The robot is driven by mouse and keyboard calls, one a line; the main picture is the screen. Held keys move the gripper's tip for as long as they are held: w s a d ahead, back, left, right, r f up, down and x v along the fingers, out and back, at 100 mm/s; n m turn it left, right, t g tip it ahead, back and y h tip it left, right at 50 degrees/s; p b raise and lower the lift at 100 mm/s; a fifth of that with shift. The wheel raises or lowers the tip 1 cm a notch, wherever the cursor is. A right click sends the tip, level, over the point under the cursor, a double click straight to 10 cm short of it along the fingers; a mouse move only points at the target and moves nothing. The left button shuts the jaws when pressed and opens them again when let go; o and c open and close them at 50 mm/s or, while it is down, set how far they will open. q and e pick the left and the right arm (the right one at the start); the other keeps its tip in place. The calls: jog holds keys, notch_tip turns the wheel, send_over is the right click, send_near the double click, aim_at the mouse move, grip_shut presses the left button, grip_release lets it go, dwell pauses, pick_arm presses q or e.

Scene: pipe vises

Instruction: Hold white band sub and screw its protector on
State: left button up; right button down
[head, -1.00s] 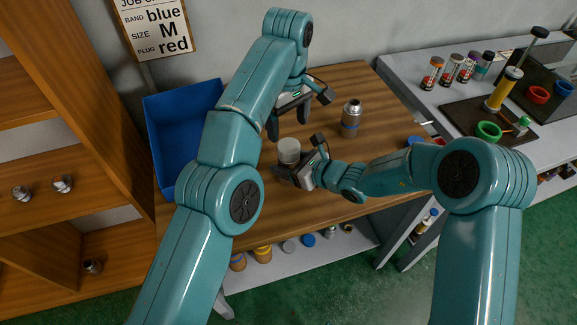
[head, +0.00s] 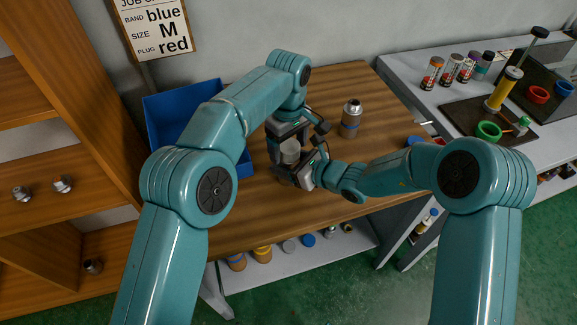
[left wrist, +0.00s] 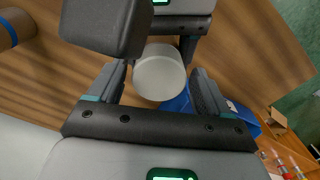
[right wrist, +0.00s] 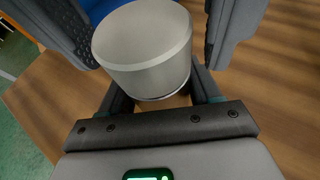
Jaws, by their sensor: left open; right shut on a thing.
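A white-grey round protector (head: 290,152) sits upright in front of me above the wooden bench; it also shows in the left wrist view (left wrist: 160,75) and the right wrist view (right wrist: 145,50). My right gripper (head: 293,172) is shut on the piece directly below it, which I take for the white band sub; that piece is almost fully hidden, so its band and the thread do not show. My left gripper (head: 289,140) is open, with its fingers on either side of the protector and gaps visible in the left wrist view.
A metal sub with a bluish band (head: 351,118) stands on the bench (head: 340,85) close to the right. A blue bin (head: 180,110) is at the left. A side table (head: 405,70) holds several small canisters and a dark board with cups.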

pick_arm(q)
jog(key=shift+f, duration=0.2)
jog(key=c, duration=1.1)
jog(key=shift+o, duration=0.2)
jog(key=m, duration=0.6)
jog(key=shift+m, duration=0.3)
jog(key=o, duration=1.2)
jog(key=shift+a, duration=0.1)
jog(key=shift+c, duration=0.2)
jog(key=shift+d, duration=0.2)
jog(key=shift+r, duration=0.15)
